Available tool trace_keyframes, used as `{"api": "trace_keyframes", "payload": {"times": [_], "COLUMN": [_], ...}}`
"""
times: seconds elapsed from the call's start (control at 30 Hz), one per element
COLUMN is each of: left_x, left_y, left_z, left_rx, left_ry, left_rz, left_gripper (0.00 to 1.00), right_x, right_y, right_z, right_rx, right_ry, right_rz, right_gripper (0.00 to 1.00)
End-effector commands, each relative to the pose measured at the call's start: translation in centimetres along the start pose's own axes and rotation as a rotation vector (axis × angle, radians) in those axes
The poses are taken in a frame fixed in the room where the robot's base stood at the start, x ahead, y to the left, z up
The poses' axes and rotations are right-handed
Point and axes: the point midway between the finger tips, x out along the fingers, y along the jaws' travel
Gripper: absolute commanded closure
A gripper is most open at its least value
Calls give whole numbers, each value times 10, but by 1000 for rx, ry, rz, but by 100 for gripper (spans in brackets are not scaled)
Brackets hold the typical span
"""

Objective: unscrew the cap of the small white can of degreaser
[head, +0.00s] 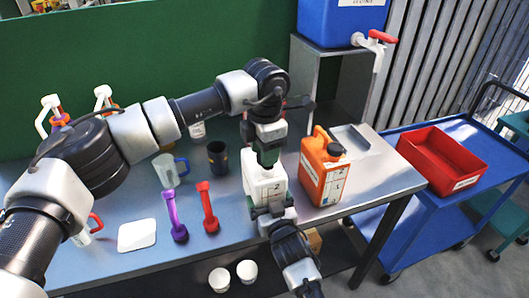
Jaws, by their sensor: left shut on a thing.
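The small white can (265,185) stands upright on the grey bench, with a label marked 2 on its front. My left gripper (268,155) points down onto the can's top and is shut on its cap, which the fingers hide. My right gripper (270,207) comes from below and is at the lower front of the can. Its fingers overlap the can's lower edge, and I cannot tell whether they are closed on it.
An orange can (318,168) with a dark cap stands close on the right. A red tray (441,158) lies on a blue cart. A grey tray (352,140) sits behind.

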Motion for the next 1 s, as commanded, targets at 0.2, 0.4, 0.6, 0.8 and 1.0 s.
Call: {"api": "trace_keyframes", "payload": {"times": [0.2,0.4,0.6,0.8,1.0], "left_x": [-4,-4,-21,-43,-44], "left_y": [0,0,0,0,0], "left_z": [0,1,1,0,0], "left_rx": [0,1,0,0,0], "left_ry": [-2,-3,-6,-5,-3], "left_rz": [0,1,4,2,1], "left_gripper": [86,86,86,86,86], "right_x": [1,1,1,1,1], "right_y": [-2,-2,-2,-2,-2], "right_z": [-4,-4,-4,-4,-4], "right_rx": [-2,-2,-3,-3,-3], "right_ry": [10,11,11,11,11], "right_rz": [-4,-4,-5,-5,-5], "right_gripper": [76,76,76,76,76]}}
